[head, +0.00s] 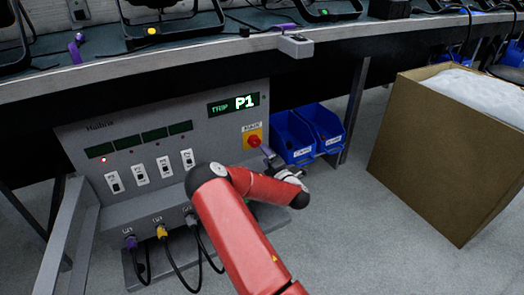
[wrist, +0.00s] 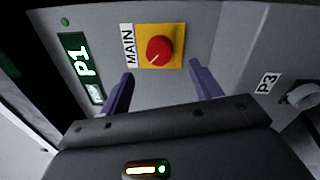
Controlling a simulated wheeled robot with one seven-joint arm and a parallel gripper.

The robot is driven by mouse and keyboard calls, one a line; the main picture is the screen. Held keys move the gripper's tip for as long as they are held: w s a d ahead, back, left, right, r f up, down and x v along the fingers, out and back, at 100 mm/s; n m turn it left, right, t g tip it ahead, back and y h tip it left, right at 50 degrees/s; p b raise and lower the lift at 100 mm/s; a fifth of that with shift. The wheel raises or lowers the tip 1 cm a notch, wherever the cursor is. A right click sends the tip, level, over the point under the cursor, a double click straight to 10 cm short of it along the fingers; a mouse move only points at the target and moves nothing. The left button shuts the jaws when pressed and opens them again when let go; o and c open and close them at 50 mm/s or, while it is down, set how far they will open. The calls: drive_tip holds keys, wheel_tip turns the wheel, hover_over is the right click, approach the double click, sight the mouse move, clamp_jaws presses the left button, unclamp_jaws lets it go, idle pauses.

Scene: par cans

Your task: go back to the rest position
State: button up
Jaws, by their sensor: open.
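My gripper (wrist: 161,70) is open, its two purple fingers apart with nothing held between them. In the wrist view, the red MAIN knob (wrist: 159,50) on its yellow plate lies beyond the fingertips and roughly between them, with a visible gap. In the head view, my red arm bends in front of the grey control panel (head: 75,140), and my gripper is mostly hidden behind the wrist. The red knob (head: 254,141) shows just above and left of the wrist.
The panel has a display (head: 233,104) reading P1, several white switches (head: 139,174) and plugged cables (head: 161,232). Blue bins (head: 293,137) stand behind my wrist. A cardboard box (head: 425,165) stands at the right. The bench edge (head: 190,55) runs above. Floor is open at lower right.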

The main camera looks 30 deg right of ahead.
drive_tip(key=shift+s, duration=0.3)
